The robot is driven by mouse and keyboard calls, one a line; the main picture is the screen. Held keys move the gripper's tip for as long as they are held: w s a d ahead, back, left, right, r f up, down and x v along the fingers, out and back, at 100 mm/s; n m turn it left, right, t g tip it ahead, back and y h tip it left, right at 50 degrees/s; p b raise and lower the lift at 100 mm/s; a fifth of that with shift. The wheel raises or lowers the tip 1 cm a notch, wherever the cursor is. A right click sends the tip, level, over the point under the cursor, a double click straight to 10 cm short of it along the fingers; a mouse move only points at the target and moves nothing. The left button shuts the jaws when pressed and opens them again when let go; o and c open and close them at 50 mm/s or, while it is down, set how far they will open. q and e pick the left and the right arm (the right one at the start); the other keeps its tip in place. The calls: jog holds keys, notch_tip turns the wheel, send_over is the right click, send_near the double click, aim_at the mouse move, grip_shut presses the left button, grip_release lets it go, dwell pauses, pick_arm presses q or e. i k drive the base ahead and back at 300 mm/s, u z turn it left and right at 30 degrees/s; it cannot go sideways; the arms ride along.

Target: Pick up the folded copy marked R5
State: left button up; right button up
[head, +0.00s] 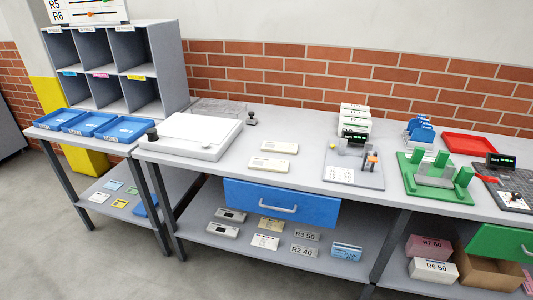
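No copy with a readable R5 mark shows. Two flat whitish pieces, a far one (280,147) and a near one (269,164), lie on the grey worktop; their print is too small to read. A stack of white pieces (355,112) stands further back, its marks also unreadable. The letters R5 are readable only on the wall sign (88,10) at the upper left, above R6. Neither of my grippers is in view.
A white flat-topped device (190,135) stands left on the worktop. A grey pigeonhole rack (115,65) and blue trays (91,123) are further left. A grey fixture board (353,166), green fixture (435,175) and red tray (469,143) are right. Labelled packs (305,250) lie below.

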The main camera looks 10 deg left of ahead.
aim_at(268, 145)
jog(key=u, duration=0.2)
jog(key=k, duration=0.35)
jog(key=u, duration=1.1)
jog(key=i, duration=0.85)
jog(key=z, duration=1.05)
jog(key=i, duration=0.45)
jog(key=z, duration=0.45)
